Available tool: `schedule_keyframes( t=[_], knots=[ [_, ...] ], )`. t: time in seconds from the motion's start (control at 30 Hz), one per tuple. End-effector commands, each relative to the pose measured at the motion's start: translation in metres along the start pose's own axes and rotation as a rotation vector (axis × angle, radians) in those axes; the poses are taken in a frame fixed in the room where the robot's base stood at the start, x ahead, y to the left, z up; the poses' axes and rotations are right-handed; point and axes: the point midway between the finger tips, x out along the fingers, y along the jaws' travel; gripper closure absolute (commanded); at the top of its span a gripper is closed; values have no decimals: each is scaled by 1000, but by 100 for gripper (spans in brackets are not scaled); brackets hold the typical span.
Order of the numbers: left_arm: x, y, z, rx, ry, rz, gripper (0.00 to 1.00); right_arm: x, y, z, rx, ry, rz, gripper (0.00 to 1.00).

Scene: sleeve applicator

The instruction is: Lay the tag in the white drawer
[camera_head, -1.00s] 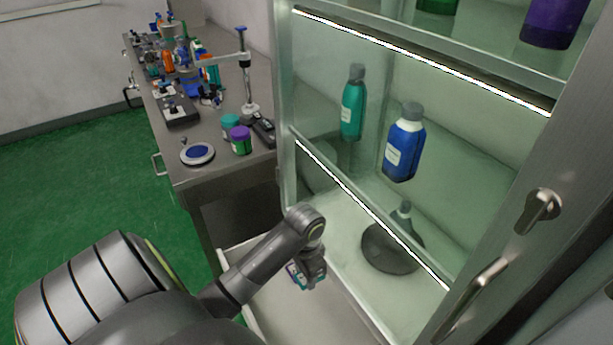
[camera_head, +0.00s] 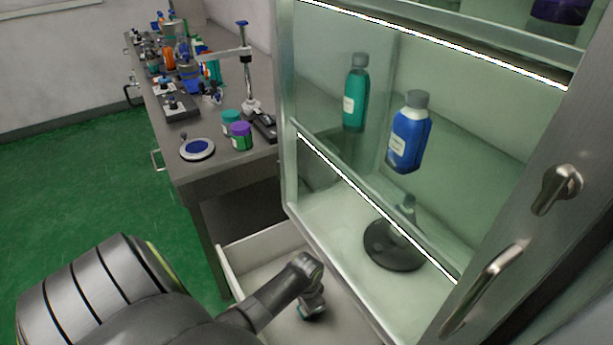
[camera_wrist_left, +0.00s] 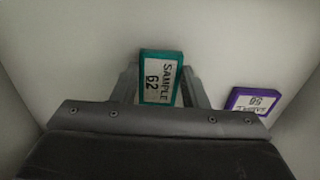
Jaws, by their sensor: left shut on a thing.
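The white drawer (camera_head: 226,272) is pulled out at the bottom, below the glass-fronted cabinet. My left gripper (camera_head: 312,306) reaches down into it. In the left wrist view my left gripper (camera_wrist_left: 160,100) is shut on a teal tag (camera_wrist_left: 161,72) with a white label reading "SAMPLE 62". The tag is between the two fingers, over the drawer's pale floor (camera_wrist_left: 80,45). I cannot tell whether the tag touches the floor. In the head view the tag is mostly hidden by the gripper. My right gripper is in neither view.
A purple tag (camera_wrist_left: 252,101) with a white label lies in the drawer, right of my fingers. Drawer walls rise on both sides. The cabinet (camera_head: 290,170), holding bottles, stands right of the drawer. A cluttered grey bench (camera_head: 215,165) is behind.

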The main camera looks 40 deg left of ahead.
Motion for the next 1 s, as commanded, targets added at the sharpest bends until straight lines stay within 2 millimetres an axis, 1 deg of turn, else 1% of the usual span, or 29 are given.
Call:
schedule_keyframes(
  t=[0.03, 0.1, 0.33, 0.47, 0.5, 0.63, 0.9, 1.0],
  knots=[
    [6, 0, 0, 0, -1, 0, 86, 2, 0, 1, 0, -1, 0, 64],
    [9, 0, 0, 0, 0, -1, 86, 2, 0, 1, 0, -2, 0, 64],
    [8, 0, 0, 0, 0, -1, 86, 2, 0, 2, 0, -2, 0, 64],
    [12, 0, 0, 0, 0, -1, 86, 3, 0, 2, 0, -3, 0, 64],
    [11, 0, 0, 0, 0, -1, 56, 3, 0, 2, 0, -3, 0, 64],
    [11, 0, 0, 0, 0, -1, 39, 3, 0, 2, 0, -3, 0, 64],
    [11, 0, 0, 0, 0, -1, 38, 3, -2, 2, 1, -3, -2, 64],
    [6, 0, 0, 0, 0, -1, 38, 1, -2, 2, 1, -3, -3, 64]
  ],
)
